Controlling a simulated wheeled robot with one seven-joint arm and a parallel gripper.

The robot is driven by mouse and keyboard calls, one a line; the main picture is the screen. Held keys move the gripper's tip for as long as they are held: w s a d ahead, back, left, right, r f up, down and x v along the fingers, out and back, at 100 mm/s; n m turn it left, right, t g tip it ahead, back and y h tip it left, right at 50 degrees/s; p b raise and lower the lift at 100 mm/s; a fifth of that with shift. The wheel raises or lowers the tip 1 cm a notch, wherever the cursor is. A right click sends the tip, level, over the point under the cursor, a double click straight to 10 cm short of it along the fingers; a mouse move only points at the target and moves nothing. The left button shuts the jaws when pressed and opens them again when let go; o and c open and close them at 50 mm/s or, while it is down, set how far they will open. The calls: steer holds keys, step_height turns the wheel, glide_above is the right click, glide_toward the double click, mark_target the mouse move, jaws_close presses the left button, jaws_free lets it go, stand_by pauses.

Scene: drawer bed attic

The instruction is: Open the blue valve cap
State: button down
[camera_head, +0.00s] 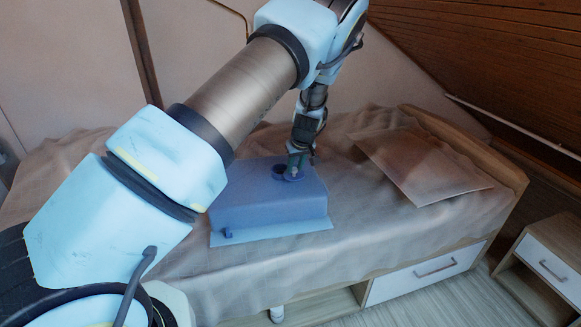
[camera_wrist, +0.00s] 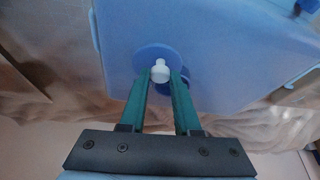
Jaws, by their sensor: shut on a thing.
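The blue valve cap (camera_wrist: 146,54) is a round disc with a small white knob (camera_wrist: 160,71) at its middle. My gripper (camera_wrist: 162,74) is shut on this knob, with one green finger on each side. In the head view my gripper (camera_head: 297,160) points down at the top of a blue box (camera_head: 262,203), and the cap is mostly hidden by the fingers. In the wrist view a darker blue round part shows partly behind the right finger. I cannot tell whether the cap is seated or raised.
The box rests on a bed with a rumpled beige cover (camera_head: 350,235). A flat brown pillow or panel (camera_head: 419,163) lies to the right. A bedside cabinet (camera_head: 548,262) stands at far right. The sloped wooden ceiling (camera_head: 490,60) is low over the bed's right side.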

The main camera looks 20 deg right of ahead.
steer(key=shift+s+d+n+y, duration=0.15)
steer(key=shift+d+n+y, duration=0.15)
steer(key=shift+d+n, duration=0.3)
steer(key=shift+a, duration=0.1)
steer(key=c, duration=0.6)
jaws_free()
steer(key=shift+r, duration=0.1)
steer(key=b+v, duration=0.2)
steer(key=v, duration=0.8)
steer(key=shift+s+r, duration=0.1)
steer(key=shift+r, duration=0.2)
